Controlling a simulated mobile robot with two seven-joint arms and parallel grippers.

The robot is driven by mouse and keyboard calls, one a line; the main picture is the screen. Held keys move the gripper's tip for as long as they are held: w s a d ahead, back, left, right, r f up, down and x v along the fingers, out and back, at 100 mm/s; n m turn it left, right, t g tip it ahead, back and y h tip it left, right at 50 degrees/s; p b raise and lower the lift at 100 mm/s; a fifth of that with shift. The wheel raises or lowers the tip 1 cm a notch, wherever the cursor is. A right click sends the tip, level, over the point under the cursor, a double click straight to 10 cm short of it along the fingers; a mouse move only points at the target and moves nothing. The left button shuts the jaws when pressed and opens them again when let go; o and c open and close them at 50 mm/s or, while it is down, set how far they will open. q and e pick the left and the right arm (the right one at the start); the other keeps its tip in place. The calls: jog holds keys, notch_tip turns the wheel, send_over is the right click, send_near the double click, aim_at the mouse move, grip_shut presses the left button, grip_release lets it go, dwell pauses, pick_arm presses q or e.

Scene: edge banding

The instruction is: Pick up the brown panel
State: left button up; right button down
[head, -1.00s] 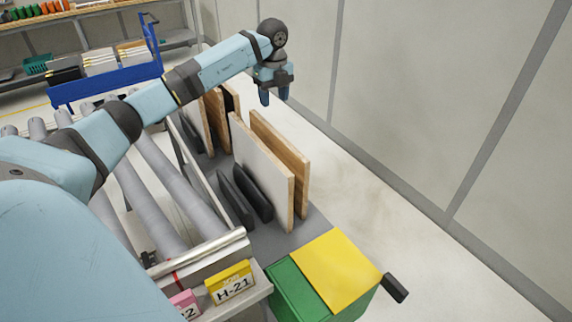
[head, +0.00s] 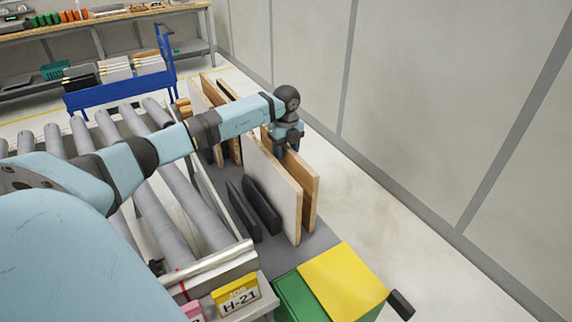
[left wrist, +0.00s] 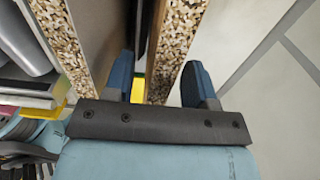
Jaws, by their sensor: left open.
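The brown panel (head: 311,190) stands upright on its edge in a rack, just right of a white-faced panel (head: 272,185). My left gripper (head: 285,150) is open and pointing down at the top of the brown panel, near its far end. In the left wrist view, the chipboard top edge of the brown panel (left wrist: 180,42) runs between the two blue fingers of my left gripper (left wrist: 160,85), closer to the right finger. The white panel's chipboard edge (left wrist: 62,42) lies outside the left finger. The fingertips partly hide behind the panels in the head view. My right gripper is not in view.
Dark upright dividers (head: 262,205) stand left of the panels. More panels (head: 215,95) stand farther back. A roller conveyor (head: 190,205) runs along the left. A green box with a yellow top (head: 343,283) is in front. The floor to the right is clear.

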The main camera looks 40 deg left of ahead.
pick_arm(q)
jog(key=shift+f, duration=0.8)
grip_shut()
jog(key=shift+r, duration=0.15)
dwell(0.6)
